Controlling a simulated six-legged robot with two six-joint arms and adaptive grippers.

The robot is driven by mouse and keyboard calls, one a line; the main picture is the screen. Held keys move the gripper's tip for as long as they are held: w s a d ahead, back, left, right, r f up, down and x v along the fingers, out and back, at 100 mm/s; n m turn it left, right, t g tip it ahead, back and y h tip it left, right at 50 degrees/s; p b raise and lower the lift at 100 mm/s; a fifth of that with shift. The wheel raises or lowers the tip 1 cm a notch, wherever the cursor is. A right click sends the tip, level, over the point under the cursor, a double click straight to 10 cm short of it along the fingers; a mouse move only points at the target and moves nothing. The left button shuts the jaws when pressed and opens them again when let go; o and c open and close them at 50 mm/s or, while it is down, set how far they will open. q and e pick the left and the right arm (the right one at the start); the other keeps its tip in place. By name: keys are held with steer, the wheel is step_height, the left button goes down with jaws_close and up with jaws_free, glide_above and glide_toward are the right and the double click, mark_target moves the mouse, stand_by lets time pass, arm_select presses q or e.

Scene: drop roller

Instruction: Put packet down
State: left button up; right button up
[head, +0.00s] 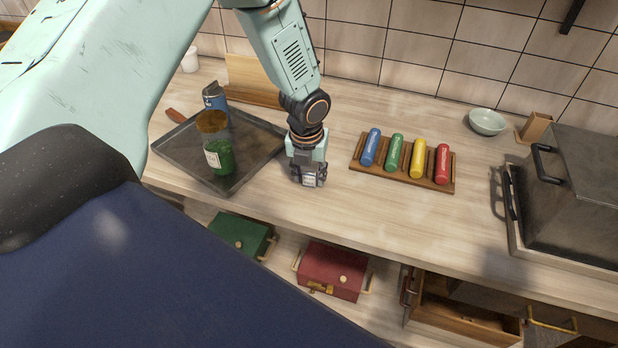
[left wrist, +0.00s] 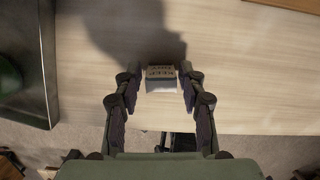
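The packet (left wrist: 161,78) is small and pale with a row of dark marks. In the left wrist view it sits between the fingertips of my left gripper (left wrist: 161,74), which angle in against its two sides. In the head view my left gripper (head: 308,176) points down over the front part of the wooden counter (head: 400,225). The packet is small and partly hidden by the fingers there. Whether its underside touches the counter cannot be told. My right gripper is not in view.
A wooden rack (head: 402,178) with several coloured rollers is to the right. A large dark pot (head: 575,200) stands far right. Open drawers lie below the counter's front edge.

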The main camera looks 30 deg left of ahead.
arm_select(q)
steer(key=shift+d, duration=0.15)
steer(key=c, duration=0.4)
steer(key=shift+c, duration=0.6)
steer(key=shift+r, duration=0.1)
